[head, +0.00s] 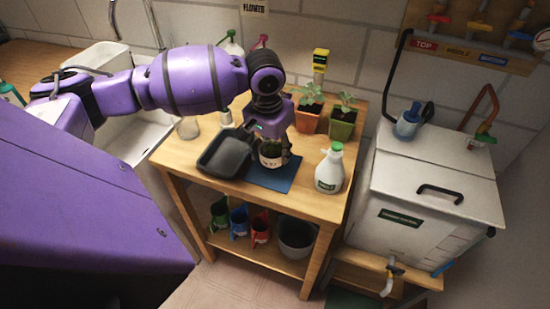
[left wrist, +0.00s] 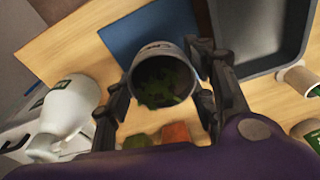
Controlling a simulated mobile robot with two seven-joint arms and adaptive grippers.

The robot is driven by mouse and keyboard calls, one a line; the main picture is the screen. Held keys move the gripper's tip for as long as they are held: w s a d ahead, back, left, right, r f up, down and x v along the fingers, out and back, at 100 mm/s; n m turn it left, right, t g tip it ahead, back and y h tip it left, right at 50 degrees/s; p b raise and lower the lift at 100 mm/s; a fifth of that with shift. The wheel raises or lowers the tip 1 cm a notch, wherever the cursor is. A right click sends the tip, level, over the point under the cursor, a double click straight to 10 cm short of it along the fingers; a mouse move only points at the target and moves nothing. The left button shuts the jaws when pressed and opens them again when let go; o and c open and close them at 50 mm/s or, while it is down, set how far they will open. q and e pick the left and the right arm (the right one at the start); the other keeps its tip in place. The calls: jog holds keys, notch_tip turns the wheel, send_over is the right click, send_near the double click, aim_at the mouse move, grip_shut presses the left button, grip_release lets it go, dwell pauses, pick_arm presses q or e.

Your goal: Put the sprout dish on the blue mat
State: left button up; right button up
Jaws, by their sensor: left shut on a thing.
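The sprout dish (head: 269,162) is a small pale round cup with green sprouts inside. It also shows in the left wrist view (left wrist: 163,84), seen from above between the fingers. My left gripper (head: 273,153) reaches down from above and is shut on it. The blue mat (head: 275,179) lies flat on the wooden table, and the dish overlaps its back part in the head view. In the left wrist view the mat (left wrist: 139,40) shows beside and under the dish's edge. I cannot tell whether the dish touches the mat. My right gripper is not in view.
A dark tray (head: 223,156) lies close left of the mat. A white spray bottle (head: 329,172) stands at its right. Two potted seedlings, orange (head: 307,119) and green (head: 342,126), stand behind. The front strip of the table (head: 262,212) is bare.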

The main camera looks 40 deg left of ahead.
aim_at(274, 159)
pick_arm(q)
jog(key=f, duration=0.3)
jog(key=shift+w+f, duration=0.35)
jog(key=shift+f, duration=0.05)
jog(key=o, duration=1.2)
jog(key=r, duration=0.4)
jog(key=s+r, duration=0.1)
jog(key=r, duration=0.3)
jog(key=r+p, duration=0.1)
jog(key=r, duration=0.3)
jog(key=shift+s+d, duration=0.1)
jog(key=shift+s, duration=0.2)
